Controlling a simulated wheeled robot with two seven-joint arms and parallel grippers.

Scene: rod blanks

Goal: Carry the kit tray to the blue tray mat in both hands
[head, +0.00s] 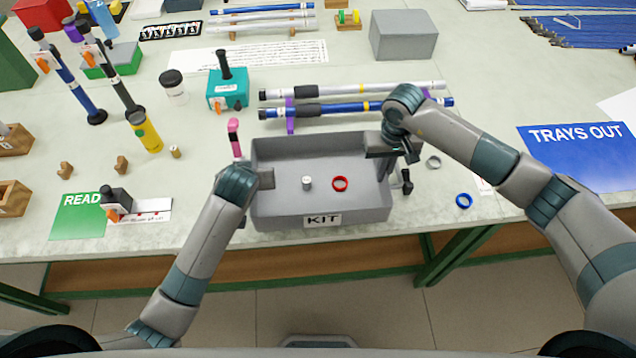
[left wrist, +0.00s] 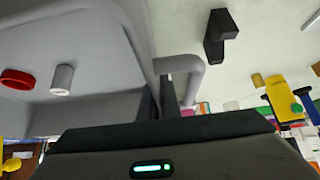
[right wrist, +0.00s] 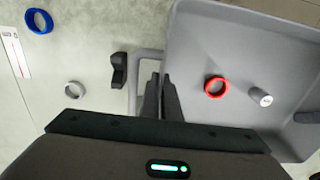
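The grey kit tray (head: 270,215), labelled KIT, is level at the middle of the table's front; I cannot tell whether it touches the table. Inside lie a red ring (head: 340,184) and a small grey cylinder (head: 307,183). My left gripper (left wrist: 160,98) is at the tray's left wall, by its looped handle (left wrist: 190,66), one finger each side of the wall. My right gripper (right wrist: 160,95) sits likewise at the right wall, by the other handle (right wrist: 133,85). Both look closed on the wall, though the contact is partly hidden. The blue tray mat (head: 580,165), marked TRAYS OUT, lies at the right, bare.
A blue ring (head: 464,201), a grey ring (head: 433,162) and a small black part (head: 407,186) lie right of the tray. Racked rods (head: 350,108) lie just behind it. A green mat (head: 75,218) with a device is at left.

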